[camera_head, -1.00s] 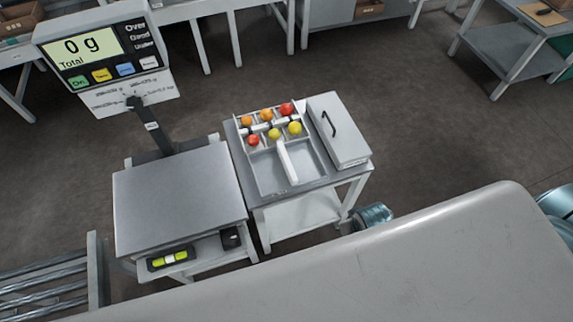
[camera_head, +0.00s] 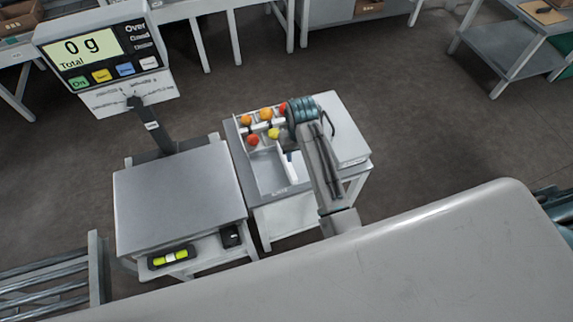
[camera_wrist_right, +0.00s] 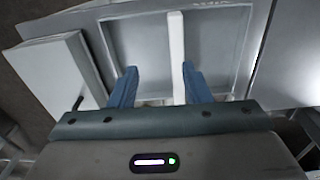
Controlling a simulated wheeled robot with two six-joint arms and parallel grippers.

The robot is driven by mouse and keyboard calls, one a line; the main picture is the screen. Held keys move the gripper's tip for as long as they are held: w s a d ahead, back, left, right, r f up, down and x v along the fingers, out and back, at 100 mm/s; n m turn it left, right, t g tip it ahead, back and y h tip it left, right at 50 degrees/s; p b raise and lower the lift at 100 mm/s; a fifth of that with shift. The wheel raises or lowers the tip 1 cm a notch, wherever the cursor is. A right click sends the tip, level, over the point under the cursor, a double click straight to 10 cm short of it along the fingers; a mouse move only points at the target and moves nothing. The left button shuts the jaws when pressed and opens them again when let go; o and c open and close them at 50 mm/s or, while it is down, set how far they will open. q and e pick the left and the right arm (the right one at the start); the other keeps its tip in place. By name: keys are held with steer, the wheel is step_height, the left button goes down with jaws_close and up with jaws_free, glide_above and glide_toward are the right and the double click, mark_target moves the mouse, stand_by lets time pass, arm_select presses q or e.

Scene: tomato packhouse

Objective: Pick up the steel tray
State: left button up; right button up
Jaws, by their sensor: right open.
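The steel tray (camera_head: 266,175) lies on a small stand beside the scale. Its far part is divided into small compartments holding red, orange and yellow tomatoes (camera_head: 253,140); its near part is bare. In the right wrist view the tray (camera_wrist_right: 133,45) shows its empty part, with a white bar handle (camera_wrist_right: 177,50) across it. My right gripper (camera_head: 288,148) is over the tray, partly hidden by its own arm. In the wrist view the right gripper (camera_wrist_right: 158,72) has its blue fingers apart on either side of the bar, nearer it on the right. My left gripper is not seen.
A grey lidded box (camera_head: 347,130) with a dark handle stands right beside the tray. The scale platform (camera_head: 178,198) at left is empty, and its display (camera_head: 87,50) reads 0 g. A pale rounded surface (camera_head: 400,260) fills the foreground.

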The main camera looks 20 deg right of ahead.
mark_target(287, 164)
steer(key=shift+g, duration=0.3)
steer(key=w+a, duration=0.1)
steer(key=w+r, duration=0.1)
steer(key=w+a, duration=0.1)
steer(key=w, duration=0.1)
steer(key=shift+a+r, duration=0.2)
steer(key=shift+a, duration=0.15)
step_height(287, 164, down, 5)
steer(key=shift+f+p, duration=0.1)
steer(key=shift+p, duration=0.35)
steer(key=shift+f+p, duration=0.4)
steer(key=shift+f, duration=0.2)
step_height(287, 164, down, 4)
steer(key=shift+d+f+p, duration=0.1)
steer(key=shift+p, duration=0.35)
jaws_close()
